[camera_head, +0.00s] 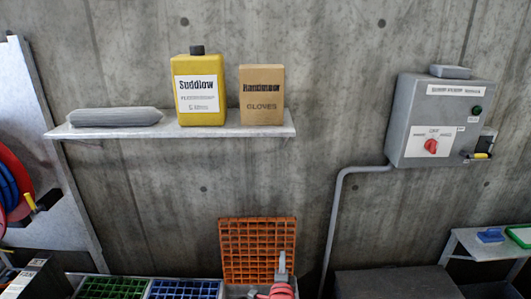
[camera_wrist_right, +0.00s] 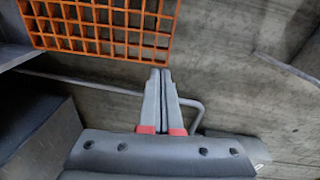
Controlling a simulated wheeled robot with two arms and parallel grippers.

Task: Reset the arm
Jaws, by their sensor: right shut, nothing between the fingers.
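My right gripper (camera_head: 282,268) shows at the bottom centre of the head view, in front of the lower part of an orange grid panel (camera_head: 258,240). In the right wrist view my right gripper (camera_wrist_right: 161,72) points away from the camera. Its two grey fingers lie against each other with nothing between them. The orange grid (camera_wrist_right: 100,25) is at the upper left there, beyond the fingers. My left gripper is in neither view.
A wall shelf (camera_head: 220,131) holds a grey roll, a yellow jug and a gloves box. A grey control box (camera_head: 440,110) with a red switch hangs at right. Green (camera_head: 110,288) and blue (camera_head: 183,289) grid crates stand at the bottom. A small table (camera_head: 475,246) stands at right.

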